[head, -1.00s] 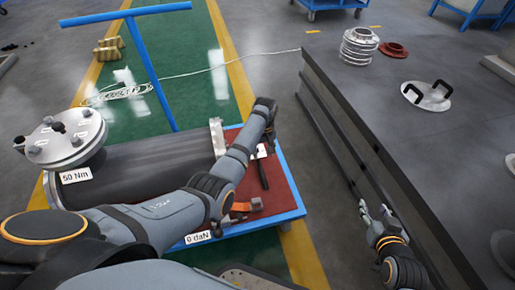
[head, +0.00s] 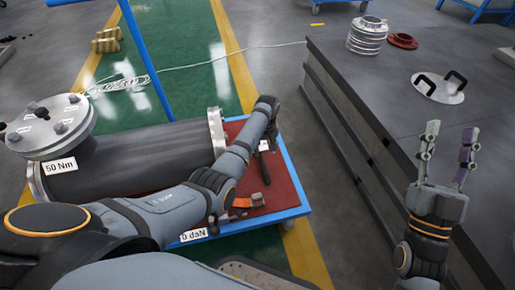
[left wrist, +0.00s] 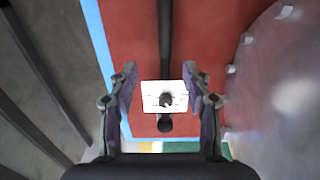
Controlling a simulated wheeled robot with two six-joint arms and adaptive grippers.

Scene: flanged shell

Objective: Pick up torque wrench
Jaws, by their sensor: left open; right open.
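The torque wrench (left wrist: 166,45) appears as a dark rod over the red cart top in the left wrist view. A white label (left wrist: 163,92) covers part of it. In the head view its dark shaft (head: 265,170) shows below my left wrist. My left gripper (left wrist: 163,85) is open, its fingers on either side of the label and rod, with gaps on both sides. My left fingers are mostly hidden by the arm in the head view. My right gripper (head: 450,145) is open and empty in front of the dark bench.
The blue-edged cart (head: 287,160) carries a flanged shell (head: 145,155) with a bolted round cover (head: 60,125), beside the wrench. An orange strap piece (head: 245,202) lies on the cart. The bench (head: 385,95) at right holds a metal bellows part (head: 367,36), a red ring and a handled disc.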

